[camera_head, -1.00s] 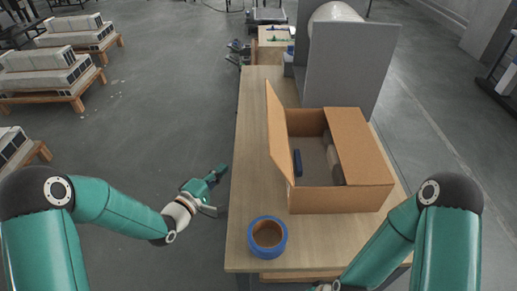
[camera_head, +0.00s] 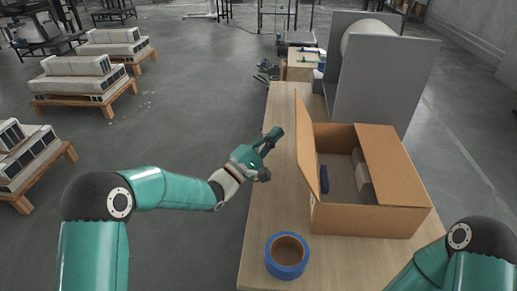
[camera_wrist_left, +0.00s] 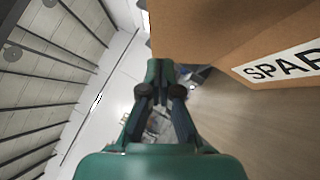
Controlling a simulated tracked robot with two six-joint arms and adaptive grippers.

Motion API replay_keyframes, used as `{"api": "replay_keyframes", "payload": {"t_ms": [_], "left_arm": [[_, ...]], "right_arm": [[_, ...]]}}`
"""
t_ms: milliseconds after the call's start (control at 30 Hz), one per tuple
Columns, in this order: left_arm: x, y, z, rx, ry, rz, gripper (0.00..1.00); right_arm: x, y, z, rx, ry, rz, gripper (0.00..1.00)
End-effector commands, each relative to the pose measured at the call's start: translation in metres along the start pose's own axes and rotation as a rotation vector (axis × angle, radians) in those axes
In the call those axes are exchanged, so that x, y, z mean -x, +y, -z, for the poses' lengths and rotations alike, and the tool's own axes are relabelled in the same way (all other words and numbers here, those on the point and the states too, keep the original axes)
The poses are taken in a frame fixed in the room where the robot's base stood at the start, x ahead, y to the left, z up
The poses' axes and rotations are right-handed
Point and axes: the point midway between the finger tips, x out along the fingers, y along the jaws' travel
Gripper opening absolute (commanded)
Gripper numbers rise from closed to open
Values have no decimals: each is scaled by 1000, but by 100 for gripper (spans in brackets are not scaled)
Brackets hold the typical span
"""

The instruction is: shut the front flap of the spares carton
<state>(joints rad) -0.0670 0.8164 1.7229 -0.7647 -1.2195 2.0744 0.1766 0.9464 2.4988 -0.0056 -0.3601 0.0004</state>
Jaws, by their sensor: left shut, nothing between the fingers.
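The open spares carton (camera_head: 370,221) stands on the workbench. Its left flap (camera_head: 308,150) stands up, tilted outward, and its right flap (camera_head: 396,166) lies over the right part of the opening. I cannot tell from the pictures which is called the front flap. A blue item and greyish-brown items show inside. In the left wrist view, brown cardboard (camera_wrist_left: 215,35) with a label reading "SPAR" fills the upper right. My left gripper (camera_head: 273,136) is shut and empty, left of the raised flap and apart from it; its fingers also show in the left wrist view (camera_wrist_left: 161,78). My right gripper is out of view.
A roll of blue tape (camera_head: 287,270) lies on the bench (camera_head: 262,215) in front of the carton. A grey panel stand (camera_head: 385,80) with a white roll stands behind the carton. Pallets of blocks (camera_head: 85,85) stand on the floor at left.

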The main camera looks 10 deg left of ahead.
Motion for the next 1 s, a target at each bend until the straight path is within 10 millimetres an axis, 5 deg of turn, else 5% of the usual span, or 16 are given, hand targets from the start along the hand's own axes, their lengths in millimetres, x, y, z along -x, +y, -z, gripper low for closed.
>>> {"api": "replay_keyframes", "payload": {"t_ms": [300,1000], "left_arm": [[-23,-1,-26,1,-2,2,0],[-20,8,-23,-38,18,28,0]], "right_arm": [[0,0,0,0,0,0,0],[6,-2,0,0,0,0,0]]}}
